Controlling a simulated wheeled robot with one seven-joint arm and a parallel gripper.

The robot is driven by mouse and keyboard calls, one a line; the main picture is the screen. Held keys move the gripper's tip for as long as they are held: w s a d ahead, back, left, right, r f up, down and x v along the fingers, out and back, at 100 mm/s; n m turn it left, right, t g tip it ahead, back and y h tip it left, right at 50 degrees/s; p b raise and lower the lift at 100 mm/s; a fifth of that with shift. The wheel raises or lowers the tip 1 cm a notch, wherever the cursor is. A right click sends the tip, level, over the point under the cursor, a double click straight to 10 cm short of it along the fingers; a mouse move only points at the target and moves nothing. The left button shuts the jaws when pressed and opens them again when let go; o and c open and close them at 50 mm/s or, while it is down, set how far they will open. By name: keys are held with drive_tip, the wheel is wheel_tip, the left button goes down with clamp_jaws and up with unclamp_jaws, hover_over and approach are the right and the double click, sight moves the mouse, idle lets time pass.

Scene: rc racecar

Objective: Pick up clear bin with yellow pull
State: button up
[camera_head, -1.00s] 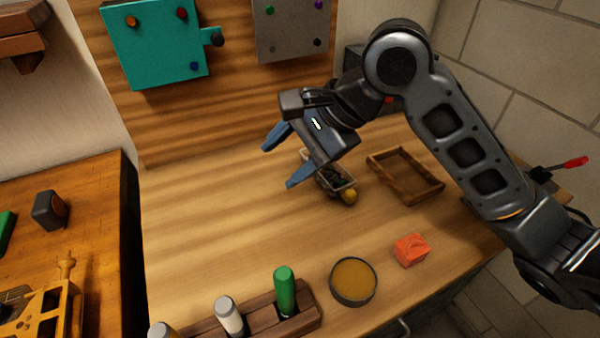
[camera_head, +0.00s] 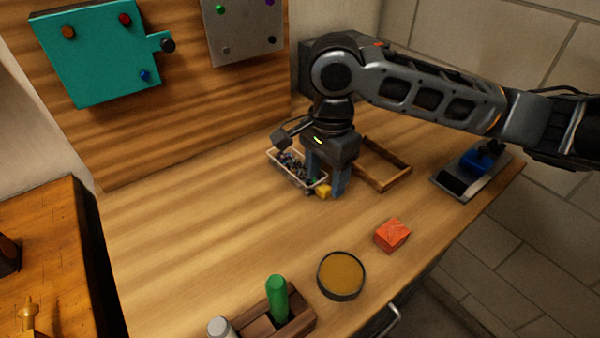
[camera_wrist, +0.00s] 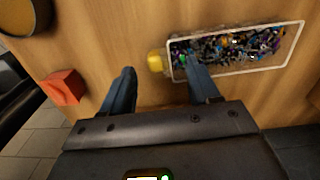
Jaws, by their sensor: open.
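The clear bin (camera_head: 288,178) stands on the wooden workbench, filled with small dark and coloured pieces. Its yellow pull (camera_head: 323,191) is at its near right end. My gripper (camera_head: 324,190) points down at that end, with its two blue fingers apart. In the wrist view, the bin (camera_wrist: 284,60) lies at the upper right with its yellow pull (camera_wrist: 156,62) on its left end. My gripper (camera_wrist: 160,75) is open there. One finger overlaps the bin's near left corner and the other is left of the pull. I cannot tell whether either finger touches the bin.
A wooden tray (camera_head: 402,178) is just right of my gripper. A blue-and-grey device (camera_head: 440,182) is far right. The bench's left middle is clear.

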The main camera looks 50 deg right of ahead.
drive_tip(key=shift+f, duration=1.4)
drive_tip(key=shift+c, duration=0.2)
clamp_jaws()
drive_tip(key=shift+r, duration=0.1)
